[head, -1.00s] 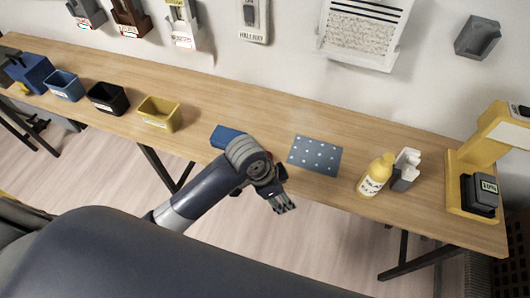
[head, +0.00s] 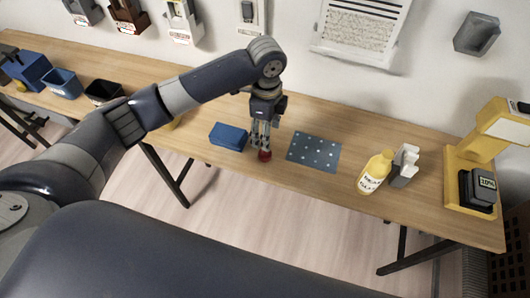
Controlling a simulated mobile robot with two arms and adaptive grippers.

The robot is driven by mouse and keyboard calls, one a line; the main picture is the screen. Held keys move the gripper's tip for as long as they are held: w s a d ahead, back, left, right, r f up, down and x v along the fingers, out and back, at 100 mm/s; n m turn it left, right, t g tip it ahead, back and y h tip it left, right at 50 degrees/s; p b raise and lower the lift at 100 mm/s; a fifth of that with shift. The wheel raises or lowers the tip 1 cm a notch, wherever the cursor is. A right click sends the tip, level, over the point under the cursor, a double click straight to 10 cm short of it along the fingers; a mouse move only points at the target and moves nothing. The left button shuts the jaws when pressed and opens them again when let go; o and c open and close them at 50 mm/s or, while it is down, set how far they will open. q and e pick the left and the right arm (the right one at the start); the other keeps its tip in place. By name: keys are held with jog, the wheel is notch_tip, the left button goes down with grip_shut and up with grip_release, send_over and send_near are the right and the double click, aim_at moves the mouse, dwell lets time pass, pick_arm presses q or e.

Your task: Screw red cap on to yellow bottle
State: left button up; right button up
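The yellow bottle (head: 373,176) stands upright near the front edge of the table, right of centre, with a white label and no red cap on its top. The red cap (head: 264,156) is near the table's front edge, between a blue block and a dotted blue mat. My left gripper (head: 261,149) points down with its fingertips at the cap. Whether the fingers are closed on the cap is too small to tell. My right gripper is not in view.
A blue block (head: 228,137) lies just left of the cap, and the dotted mat (head: 314,152) just right. A grey-white holder (head: 403,167) stands beside the bottle. A yellow machine (head: 470,165) fills the right end. Bins (head: 62,83) stand at the left.

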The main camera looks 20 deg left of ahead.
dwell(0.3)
pick_arm(q)
send_over(265, 153)
jog(key=shift+w+f+p, duration=0.15)
jog(key=shift+f, duration=1.25)
jog(key=shift+w+f+p, duration=0.1)
jog(key=shift+f+p, duration=0.05)
jog(key=shift+f, duration=1.25)
jog(key=shift+f, duration=0.1)
notch_tip(265, 153, down, 5)
jog(key=shift+w+a+p, duration=0.15)
jog(key=shift+p, duration=0.5)
jog(key=c, duration=0.8)
